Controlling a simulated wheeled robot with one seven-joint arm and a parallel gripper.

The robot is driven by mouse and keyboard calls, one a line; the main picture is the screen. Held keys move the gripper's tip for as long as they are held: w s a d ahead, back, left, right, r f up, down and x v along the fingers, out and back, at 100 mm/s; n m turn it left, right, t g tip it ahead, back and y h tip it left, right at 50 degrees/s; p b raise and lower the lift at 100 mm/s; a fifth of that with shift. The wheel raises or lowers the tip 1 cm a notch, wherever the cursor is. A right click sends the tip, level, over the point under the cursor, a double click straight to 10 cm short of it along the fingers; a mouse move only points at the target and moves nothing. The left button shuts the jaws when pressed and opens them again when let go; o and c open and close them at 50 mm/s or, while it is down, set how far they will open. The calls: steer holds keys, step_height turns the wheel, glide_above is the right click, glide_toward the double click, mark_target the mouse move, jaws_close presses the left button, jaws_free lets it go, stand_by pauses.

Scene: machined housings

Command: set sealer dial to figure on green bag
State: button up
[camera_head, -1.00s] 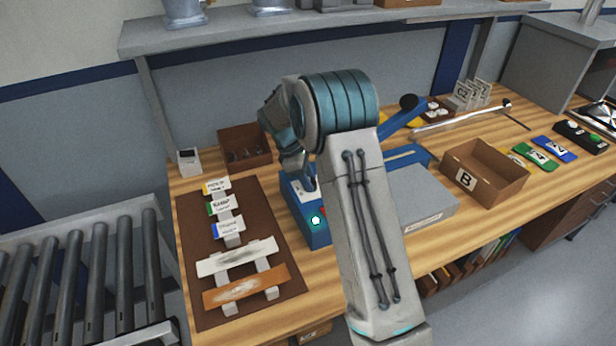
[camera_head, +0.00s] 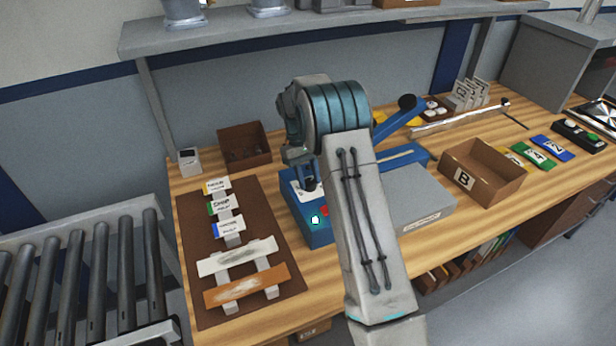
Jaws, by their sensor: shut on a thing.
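The sealer (camera_head: 316,236) is a blue machine on the bench with a pale dial plate, a lit green button, a red part and a raised blue lever with a black knob. My gripper (camera_head: 309,186) points down at its left front and is shut on the small dark dial, which it mostly hides. I cannot read the dial's setting. The green bag (camera_head: 534,155) lies flat at the right of the bench; its white label seems to show a 4, seen at a slant.
A brown box marked B (camera_head: 482,172) and a blue bag (camera_head: 557,147) lie to the right. A brown board (camera_head: 196,288) with labelled tags and strips is at the left. My arm covers part of the sealer.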

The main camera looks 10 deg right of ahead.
steer(key=shift+m+y, duration=0.3)
steer(key=shift+m, duration=0.4)
steer(key=o, duration=1)
steer(key=v, duration=1.3)
steer(key=shift+w+r+b, duration=0.15)
steer(key=shift+r+b, duration=0.2)
